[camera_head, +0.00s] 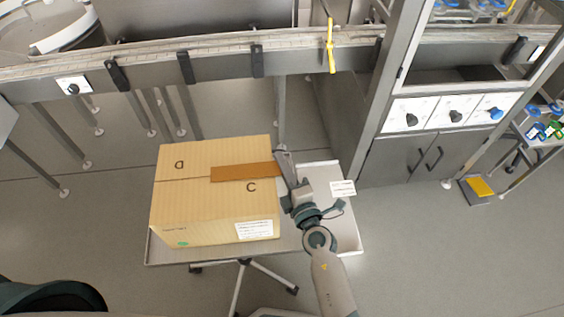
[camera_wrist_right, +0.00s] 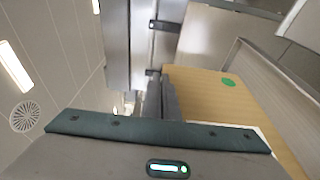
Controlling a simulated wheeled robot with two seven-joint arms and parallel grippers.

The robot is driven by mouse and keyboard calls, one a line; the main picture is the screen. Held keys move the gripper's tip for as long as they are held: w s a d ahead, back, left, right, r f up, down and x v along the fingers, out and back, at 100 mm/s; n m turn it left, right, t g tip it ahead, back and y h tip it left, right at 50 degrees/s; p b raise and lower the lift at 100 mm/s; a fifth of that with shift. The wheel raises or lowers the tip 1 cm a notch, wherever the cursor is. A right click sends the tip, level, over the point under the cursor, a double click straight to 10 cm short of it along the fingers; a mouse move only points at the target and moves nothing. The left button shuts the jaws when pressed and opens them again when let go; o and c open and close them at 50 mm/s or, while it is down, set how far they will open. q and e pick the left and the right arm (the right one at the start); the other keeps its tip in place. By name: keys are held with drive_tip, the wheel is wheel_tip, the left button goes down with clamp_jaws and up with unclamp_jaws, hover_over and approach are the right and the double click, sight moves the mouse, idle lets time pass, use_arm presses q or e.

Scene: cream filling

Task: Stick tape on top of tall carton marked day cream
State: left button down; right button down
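The tall cardboard carton (camera_head: 215,210) stands on a low table. My left gripper is not in view.
The small table (camera_head: 165,255) under the carton has a pale tray (camera_head: 347,225) on its right, behind my right arm. A conveyor rail (camera_head: 215,65) runs behind. A cabinet (camera_head: 415,150) with knobs stands to the right. The floor at the lower right is clear.

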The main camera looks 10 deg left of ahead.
idle(0.3)
drive_tip(key=c, duration=2)
unclamp_jaws()
drive_tip(key=shift+f, duration=0.1)
drive_tip(key=shift+s, duration=0.15)
drive_tip(key=b+v, duration=0.3)
drive_tip(key=v, duration=1.4)
